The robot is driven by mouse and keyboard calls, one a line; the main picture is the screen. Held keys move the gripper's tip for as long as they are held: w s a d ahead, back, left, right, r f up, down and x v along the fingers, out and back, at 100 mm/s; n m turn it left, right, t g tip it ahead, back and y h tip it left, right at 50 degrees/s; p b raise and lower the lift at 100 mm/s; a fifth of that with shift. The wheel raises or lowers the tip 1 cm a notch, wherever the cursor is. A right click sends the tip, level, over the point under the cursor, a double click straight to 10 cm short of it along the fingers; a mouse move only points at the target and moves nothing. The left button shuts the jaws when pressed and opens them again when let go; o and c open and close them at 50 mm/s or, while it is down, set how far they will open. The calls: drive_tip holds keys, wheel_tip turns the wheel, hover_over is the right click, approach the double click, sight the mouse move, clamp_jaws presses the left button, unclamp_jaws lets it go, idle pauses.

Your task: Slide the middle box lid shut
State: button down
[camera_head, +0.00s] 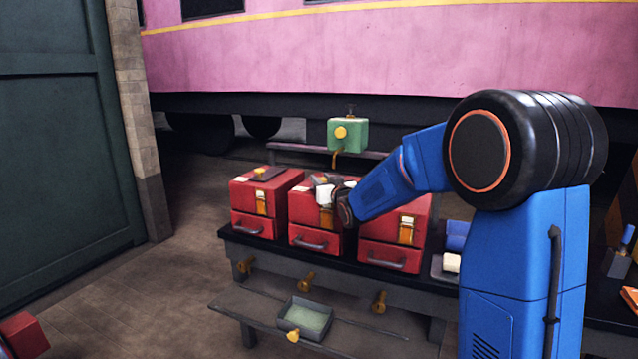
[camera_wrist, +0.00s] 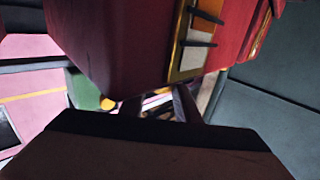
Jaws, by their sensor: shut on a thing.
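The middle red box (camera_head: 314,239) stands upright on the dark bench, between two similar red boxes. It has a drawer with a grey handle in its lower front and a brass label frame above. Its dark lid (camera_head: 322,179) shows only partly at the top, behind my gripper. How far the lid covers the opening cannot be told. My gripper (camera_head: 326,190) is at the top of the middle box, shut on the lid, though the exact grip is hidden. In the wrist view the fingers (camera_wrist: 158,105) sit just beyond a red box front with its brass frame (camera_wrist: 196,38).
The left red box (camera_head: 252,223) has a dark lid with a brass knob. The right red box (camera_head: 390,254) stands under my arm. A green box (camera_head: 347,133) is behind. A grey tray (camera_head: 304,318) lies on the lower shelf, below brass pegs. Blue and white items lie right.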

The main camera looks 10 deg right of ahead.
drive_tip(key=shift+w+d+r, duration=0.1)
drive_tip(key=shift+w+d, duration=0.15)
drive_tip(key=shift+w, duration=0.1)
drive_tip(key=c, duration=1.4)
unclamp_jaws()
drive_tip(key=shift+d, duration=0.1)
drive_tip(key=s+d, duration=0.1)
drive_tip(key=s, duration=1)
drive_tip(key=s+d, duration=0.1)
drive_tip(key=s, duration=0.5)
drive_tip(key=shift+d, duration=0.3)
drive_tip(key=shift+s, duration=0.1)
